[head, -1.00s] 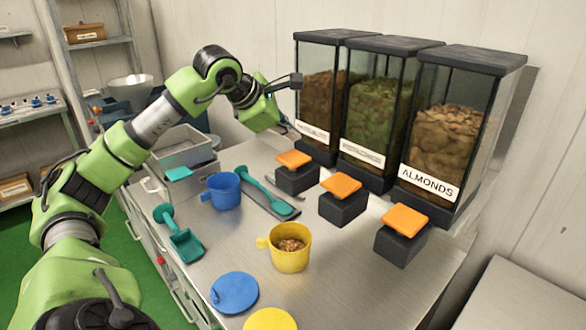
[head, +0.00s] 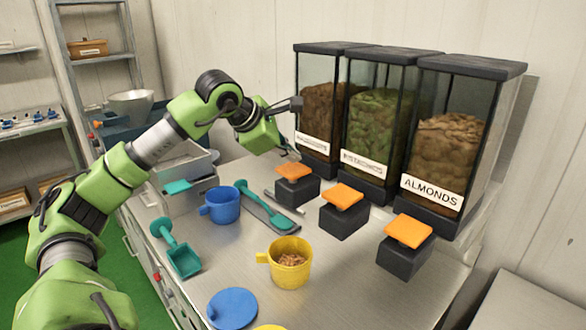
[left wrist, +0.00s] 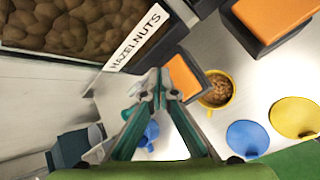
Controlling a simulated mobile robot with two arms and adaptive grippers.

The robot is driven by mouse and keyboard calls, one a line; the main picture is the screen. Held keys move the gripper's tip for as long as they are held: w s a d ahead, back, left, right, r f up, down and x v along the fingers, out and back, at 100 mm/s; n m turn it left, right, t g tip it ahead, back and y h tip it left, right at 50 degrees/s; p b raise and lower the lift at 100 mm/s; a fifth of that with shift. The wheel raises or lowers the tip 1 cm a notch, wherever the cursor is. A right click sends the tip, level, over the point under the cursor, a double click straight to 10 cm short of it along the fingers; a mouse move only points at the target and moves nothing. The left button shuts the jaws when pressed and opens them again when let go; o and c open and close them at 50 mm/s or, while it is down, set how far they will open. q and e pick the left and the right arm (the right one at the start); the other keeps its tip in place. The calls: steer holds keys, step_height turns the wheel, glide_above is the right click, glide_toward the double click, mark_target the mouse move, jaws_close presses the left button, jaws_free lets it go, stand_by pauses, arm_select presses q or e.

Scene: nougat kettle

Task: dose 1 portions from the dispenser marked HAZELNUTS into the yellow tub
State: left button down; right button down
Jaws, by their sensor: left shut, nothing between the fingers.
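The HAZELNUTS dispenser (head: 312,145) is the leftmost of three, filled with brown nuts; its label reads clearly in the left wrist view (left wrist: 138,42). Its orange pad (head: 294,171) sits on a dark block at its foot. The yellow tub (head: 291,268) stands upright on the counter, away from that pad, with some brown pieces in it; it also shows in the left wrist view (left wrist: 229,98). My left gripper (head: 288,150) is shut and empty, above and beside the HAZELNUTS pad. In the left wrist view its fingertips (left wrist: 160,76) appear just left of that pad (left wrist: 184,76).
Dispensers with green contents (head: 370,130) and ALMONDS (head: 445,150) stand to the right. A blue tub (head: 223,207), teal scoops (head: 183,260) and a blue disc (head: 232,308) lie on the counter. Bare steel surrounds the yellow tub.

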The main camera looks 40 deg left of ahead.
mark_target(294, 168)
stand_by(0.7)
arm_select(q)
steer(key=shift+f+b, duration=0.4)
steer(key=shift+f+b, duration=0.9)
steer(key=shift+f, duration=0.25)
stand_by(0.8)
steer(key=shift+r, duration=0.1)
steer(key=shift+r+p, duration=1.4)
steer(key=shift+p, duration=0.05)
steer(key=shift+r+p, duration=0.5)
steer(key=shift+r, duration=0.05)
step_height(294, 168, up, 4)
steer(key=p, duration=0.4)
